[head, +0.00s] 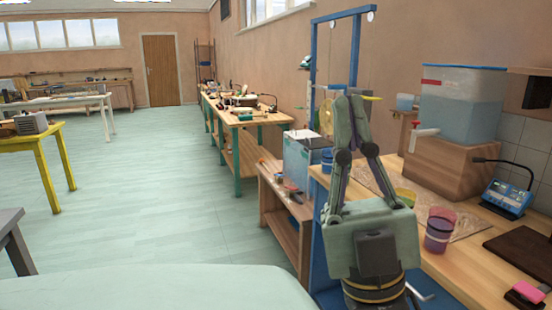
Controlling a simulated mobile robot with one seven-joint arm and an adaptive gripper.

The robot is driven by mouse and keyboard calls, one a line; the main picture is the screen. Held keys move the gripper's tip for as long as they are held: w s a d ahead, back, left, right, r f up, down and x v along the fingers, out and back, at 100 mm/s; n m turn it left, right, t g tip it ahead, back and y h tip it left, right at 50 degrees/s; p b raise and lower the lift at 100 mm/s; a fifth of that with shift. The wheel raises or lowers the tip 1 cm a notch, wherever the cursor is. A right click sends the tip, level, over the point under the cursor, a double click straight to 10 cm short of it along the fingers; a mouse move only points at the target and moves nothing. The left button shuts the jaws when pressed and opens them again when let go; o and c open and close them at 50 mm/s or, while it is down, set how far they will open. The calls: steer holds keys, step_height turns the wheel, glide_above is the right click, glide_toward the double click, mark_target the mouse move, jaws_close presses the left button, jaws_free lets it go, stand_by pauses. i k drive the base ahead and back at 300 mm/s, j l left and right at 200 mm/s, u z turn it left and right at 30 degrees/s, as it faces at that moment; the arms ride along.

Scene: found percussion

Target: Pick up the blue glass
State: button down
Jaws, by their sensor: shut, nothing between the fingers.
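A small blue glass (327,160) stands at the far left end of the workbench, just left of my gripper's fingers in the picture. It is small in the view and partly hidden by my gripper. My gripper (348,102) reaches up and away from the camera over the bench, its fingers together and nothing visible between them. I cannot tell the gap in depth between the fingertips and the glass.
A purple glass (439,230) and a yellow-green cup (405,197) stand on the bench right of my gripper. A water tank (462,105) sits on a wooden block (453,163) behind them. A blue device (507,196) is at right. Open floor (165,195) lies left.

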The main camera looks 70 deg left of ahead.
mark_target(327, 158)
steer(key=u, duration=1.85)
steer(key=j+z, duration=0.1)
steer(key=z, duration=0.3)
steer(key=i+j+z, duration=0.2)
steer(key=j, duration=0.15)
steer(key=i+j+z, duration=0.2)
steer(key=j, duration=0.15)
steer(key=j+z, duration=0.2)
steer(key=j, duration=0.15)
steer(key=i+j, duration=0.1)
steer(key=j, duration=0.35)
steer(key=i+j, duration=0.15)
steer(key=j, duration=0.3)
steer(key=i+j+z, duration=0.1)
steer(key=j, duration=0.35)
steer(key=i+j, duration=0.1)
steer(key=j, duration=0.35)
steer(key=i+j, duration=0.1)
steer(key=j, duration=0.35)
steer(key=i+z, duration=0.05)
